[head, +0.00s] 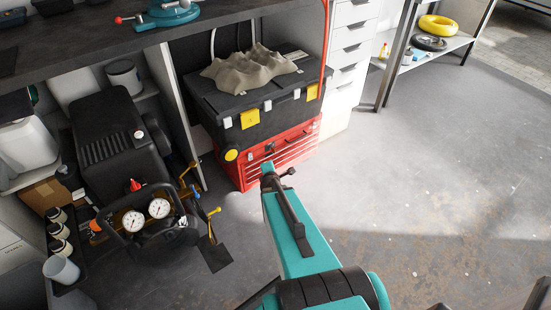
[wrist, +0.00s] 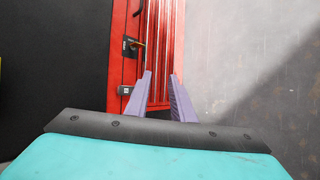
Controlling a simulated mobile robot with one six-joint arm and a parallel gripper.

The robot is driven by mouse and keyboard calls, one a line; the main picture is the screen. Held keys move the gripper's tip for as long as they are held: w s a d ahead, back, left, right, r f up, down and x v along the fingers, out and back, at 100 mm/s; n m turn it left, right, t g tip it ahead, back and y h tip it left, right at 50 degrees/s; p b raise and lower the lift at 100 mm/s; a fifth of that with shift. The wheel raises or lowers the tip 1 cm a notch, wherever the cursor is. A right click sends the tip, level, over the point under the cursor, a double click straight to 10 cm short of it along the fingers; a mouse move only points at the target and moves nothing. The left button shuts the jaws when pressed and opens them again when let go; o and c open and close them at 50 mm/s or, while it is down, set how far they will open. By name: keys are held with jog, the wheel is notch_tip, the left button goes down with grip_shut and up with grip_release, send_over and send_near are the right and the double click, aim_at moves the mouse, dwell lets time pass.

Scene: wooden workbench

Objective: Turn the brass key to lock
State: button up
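The brass key (wrist: 140,44) is small and sits in a dark lock plate (wrist: 128,47) on the front of the red tool chest (wrist: 158,40). In the wrist view it lies beyond and slightly left of my gripper (wrist: 161,74). My gripper's two purple-grey fingers are open, with a gap between them and nothing held. The chest's ribbed drawer fronts show through the gap. The fingers look apart from the key. In the head view the red chest (head: 292,160) stands on the floor under the bench; my teal arm reaches toward its front, and the key is too small to make out.
A black toolbox (head: 222,105) with yellow latches sits on the chest, with a lumpy grey-brown cloth (head: 250,70) on top. A black compressor (head: 115,140) with gauges stands left. A white drawer unit (head: 350,50) stands behind right. The grey floor (head: 430,160) at right is clear.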

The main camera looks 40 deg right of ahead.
aim_at(273, 150)
jog(key=w+d+r+n+t+y+b, duration=0.1)
jog(key=w+d+n+t+b, duration=0.1)
jog(key=d+n+b, duration=0.25)
jog(key=w+d+r+n+t+b, duration=0.2)
jog(key=d+n+t+b, duration=0.1)
jog(key=n, duration=0.3)
jog(key=s+d+f+n+y+b, duration=0.2)
jog(key=n+b, duration=0.5)
jog(key=n, duration=0.4)
jog(key=shift+s+d+f+y, duration=0.3)
jog(key=shift+s+d+y, duration=0.4)
jog(key=shift+s+y, duration=0.55)
jog(key=b+x, duration=0.4)
jog(key=x, duration=1)
jog(key=shift+r+b, duration=0.25)
jog(key=shift+b, duration=0.1)
jog(key=shift+c, duration=0.2)
grip_shut()
